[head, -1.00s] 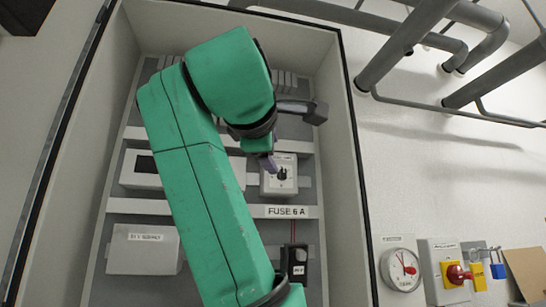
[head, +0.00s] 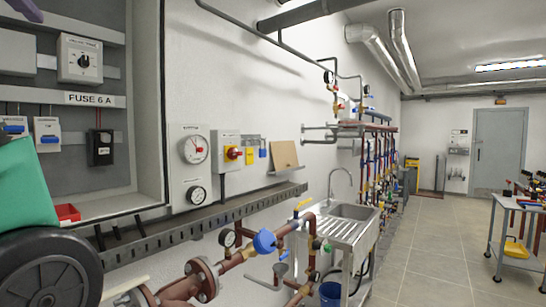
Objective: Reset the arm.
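The cabinet holds a rotary switch (head: 80,60) and a black fuse holder (head: 101,147).

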